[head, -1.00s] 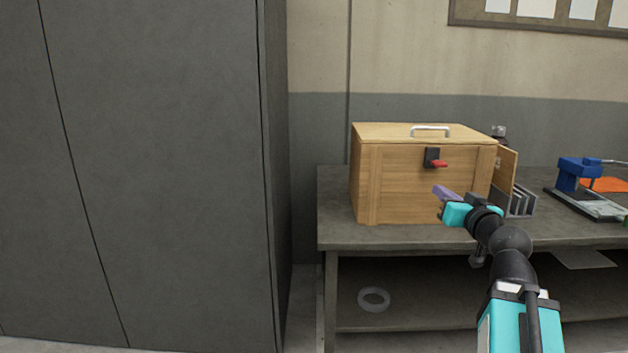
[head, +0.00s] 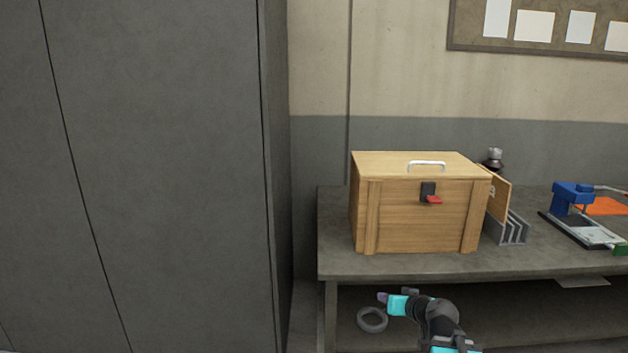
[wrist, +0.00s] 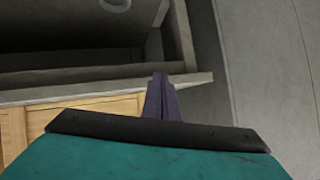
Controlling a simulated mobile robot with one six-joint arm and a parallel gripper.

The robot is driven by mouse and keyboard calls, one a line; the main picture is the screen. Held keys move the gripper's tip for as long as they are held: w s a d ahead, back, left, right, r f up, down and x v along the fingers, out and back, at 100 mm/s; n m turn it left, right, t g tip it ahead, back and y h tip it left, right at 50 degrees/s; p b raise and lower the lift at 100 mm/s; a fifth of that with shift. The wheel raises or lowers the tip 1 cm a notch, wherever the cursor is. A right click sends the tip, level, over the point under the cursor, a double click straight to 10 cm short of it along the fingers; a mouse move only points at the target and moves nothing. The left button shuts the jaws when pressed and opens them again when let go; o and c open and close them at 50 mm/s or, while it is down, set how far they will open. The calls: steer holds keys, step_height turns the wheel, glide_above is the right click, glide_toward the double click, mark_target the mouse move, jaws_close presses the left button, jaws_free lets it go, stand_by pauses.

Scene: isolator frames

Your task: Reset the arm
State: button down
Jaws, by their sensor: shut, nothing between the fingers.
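My gripper (head: 383,297) is low in the head view, in front of the bench's lower shelf and below the bench top. Its purple fingers point left, and the teal and black arm runs down to the bottom edge. In the wrist view the fingers (wrist: 162,97) lie together, shut and empty.
A wooden box (head: 415,217) with a handle and red latch stands on the grey bench (head: 345,264). A ring (head: 372,320) lies on the lower shelf beside the gripper in the picture. A blue device (head: 572,194) stands right. A tall grey cabinet (head: 150,170) fills the left.

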steer(key=s+a+f+n+g+p, duration=0.1)
steer(key=s+a+f+g+p, duration=0.4)
steer(key=s+f, duration=0.55)
steer(key=s+a+f+g+p, duration=0.45)
steer(key=s+f+p, duration=0.25)
steer(key=s+f, duration=0.35)
steer(key=s+d+f+g+h+p, duration=0.1)
steer(key=s+f+g, duration=0.1)
steer(key=s, duration=0.6)
steer(key=s+d+f+m+g+h+p, duration=0.1)
steer(key=s+d+f+g, duration=0.1)
steer(key=s, duration=0.6)
steer(key=s+d+f+g+h+p, duration=0.1)
steer(key=s+d+f+g+h, duration=0.1)
steer(key=s, duration=0.6)
steer(key=shift+s+f+m+g, duration=0.35)
steer(key=shift+f+g, duration=0.2)
steer(key=shift+f, duration=0.2)
